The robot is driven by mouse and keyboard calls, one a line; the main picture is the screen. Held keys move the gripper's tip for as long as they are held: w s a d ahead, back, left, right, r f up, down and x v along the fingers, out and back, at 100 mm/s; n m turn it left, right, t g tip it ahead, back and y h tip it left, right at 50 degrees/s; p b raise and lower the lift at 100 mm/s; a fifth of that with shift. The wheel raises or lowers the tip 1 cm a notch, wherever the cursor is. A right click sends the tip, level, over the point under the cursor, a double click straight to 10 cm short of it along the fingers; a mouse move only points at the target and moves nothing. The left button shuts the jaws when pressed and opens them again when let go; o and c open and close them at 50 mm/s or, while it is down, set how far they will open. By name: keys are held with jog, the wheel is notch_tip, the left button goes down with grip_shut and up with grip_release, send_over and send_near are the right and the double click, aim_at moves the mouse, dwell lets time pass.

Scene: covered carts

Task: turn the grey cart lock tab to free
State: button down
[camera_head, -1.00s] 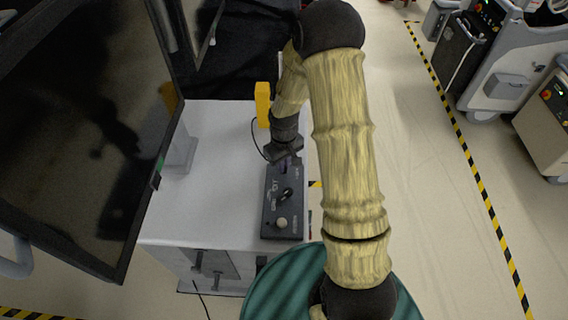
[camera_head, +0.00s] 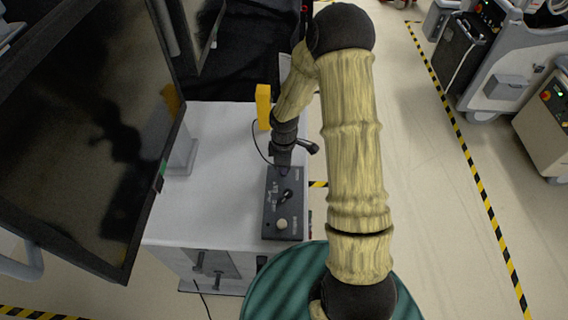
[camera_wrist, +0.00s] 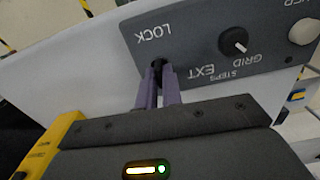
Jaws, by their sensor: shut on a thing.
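The dark control panel (camera_head: 270,215) lies on the pale cart top (camera_head: 205,205) at its right side. In the wrist view the panel (camera_wrist: 200,45) carries the printed word LOCK, with a small dark lock tab (camera_wrist: 157,66) beside it. My gripper (camera_wrist: 160,82) has its purple fingers shut around this tab, which they mostly hide. Its exact angle is hard to tell. In the head view my gripper (camera_head: 284,169) is over the panel's far end, and the tab is hidden there.
A dark selector knob (camera_head: 285,196) and a pale round button (camera_head: 282,223) sit nearer on the panel. A yellow block (camera_head: 263,107) stands behind, with a thin cable beside it. A large black monitor (camera_head: 80,130) fills the left. Open floor lies to the right.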

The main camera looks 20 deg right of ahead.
jog(key=shift+w+n, duration=0.1)
jog(key=shift+n, duration=0.3)
jog(key=c, duration=1.6)
grip_release()
jog(key=shift+o, duration=0.2)
jog(key=shift+r, duration=0.1)
notch_tip(320, 180, up, 17)
jog(key=b, duration=0.1)
jog(key=shift+r+b, duration=0.15)
jog(key=shift+b, duration=0.25)
jog(key=shift+a, duration=0.1)
